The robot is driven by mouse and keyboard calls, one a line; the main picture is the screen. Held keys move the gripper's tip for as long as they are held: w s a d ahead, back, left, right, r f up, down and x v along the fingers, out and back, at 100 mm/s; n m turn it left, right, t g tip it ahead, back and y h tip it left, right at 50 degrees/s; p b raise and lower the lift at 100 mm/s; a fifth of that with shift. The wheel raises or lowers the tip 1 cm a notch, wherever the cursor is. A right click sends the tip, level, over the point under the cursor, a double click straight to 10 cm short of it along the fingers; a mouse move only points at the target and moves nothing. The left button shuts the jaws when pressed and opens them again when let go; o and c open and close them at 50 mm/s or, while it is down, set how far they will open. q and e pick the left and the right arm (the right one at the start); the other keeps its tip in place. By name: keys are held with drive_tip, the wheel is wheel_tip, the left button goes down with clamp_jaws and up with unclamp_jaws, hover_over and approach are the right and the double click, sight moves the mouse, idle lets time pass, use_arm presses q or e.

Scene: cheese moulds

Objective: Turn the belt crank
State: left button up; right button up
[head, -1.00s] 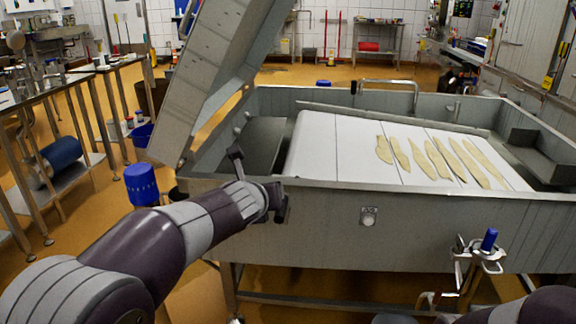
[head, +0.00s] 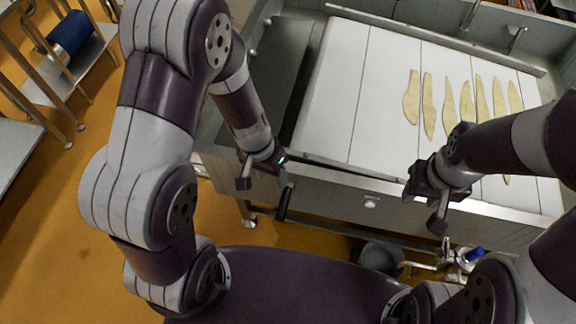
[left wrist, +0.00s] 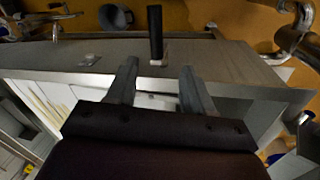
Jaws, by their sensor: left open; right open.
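The belt crank's black handle (head: 284,203) sticks out at the front left of the metal belt table (head: 330,182). In the left wrist view the black handle (left wrist: 155,32) stands beyond my fingertips, roughly in line with the gap between them. My left gripper (head: 265,182) is open and empty, close to the crank; the wrist view shows its two fingers (left wrist: 159,75) apart. I cannot tell whether either finger touches the crank. My right gripper (head: 424,207) is open and empty over the front edge of the table. The white belt (head: 350,85) carries several pale strips (head: 428,105).
A blue cylinder (head: 70,35) lies on a low shelf at the upper left. A blue-topped fitting (head: 472,254) sits on piping at the lower right front. Open orange floor (head: 60,215) lies to the left of my left arm.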

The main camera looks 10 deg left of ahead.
sight(282, 204)
use_arm(q)
drive_tip(key=f+n+b, duration=0.1)
drive_tip(key=f, duration=0.1)
drive_tip(key=d+f+b, duration=0.1)
drive_tip(key=f, duration=0.2)
drive_tip(key=s+d+f+n+b, duration=0.1)
drive_tip(key=f+b, duration=0.1)
drive_tip(key=f, duration=0.1)
drive_tip(key=shift+s+f+n, duration=0.1)
drive_tip(key=shift+n, duration=0.2)
drive_tip(key=f, duration=0.2)
drive_tip(key=f+b, duration=0.1)
drive_tip(key=shift+s+d+f, duration=0.15)
drive_tip(key=shift+s+d, duration=0.1)
drive_tip(key=shift+d, duration=0.05)
drive_tip(key=shift+w+f, duration=0.15)
drive_tip(key=shift+f, duration=0.1)
use_arm(e)
drive_tip(key=f, duration=0.2)
drive_tip(key=s+f, duration=0.1)
drive_tip(key=f, duration=0.1)
drive_tip(key=shift+s+f, duration=0.15)
drive_tip(key=shift+f, duration=0.25)
use_arm(q)
drive_tip(key=shift+r, duration=0.1)
clamp_jaws()
use_arm(e)
drive_tip(key=shift+s+r, duration=0.1)
